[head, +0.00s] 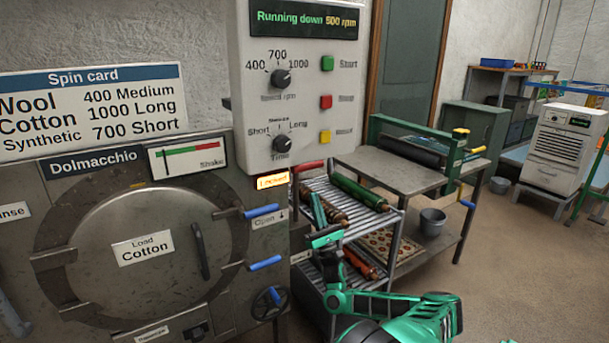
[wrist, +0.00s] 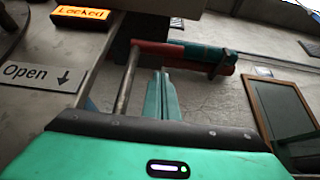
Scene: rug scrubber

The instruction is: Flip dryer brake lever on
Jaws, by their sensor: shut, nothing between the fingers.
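The dryer (head: 130,290) has a round door labelled "Load Cotton". A red-handled lever (head: 307,165) sticks out at its right side, beside the lit "Locked" sign (head: 272,181); no label naming it as the brake is readable. In the wrist view the red handle (wrist: 165,57) lies across the picture, on a grey shaft (wrist: 126,80). My gripper (head: 317,207) is right of the dryer, below the red handle in the head view. Its teal fingers (wrist: 161,85) are together and empty, pointing toward the handle; whether they touch it I cannot tell.
Blue-handled levers (head: 262,211) and a black valve wheel (head: 268,303) project from the dryer front. A control box (head: 300,130) reading "Running down 500 rpm" hangs above. A rack of rolled rugs (head: 350,235) stands close behind my gripper. Floor at right is open.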

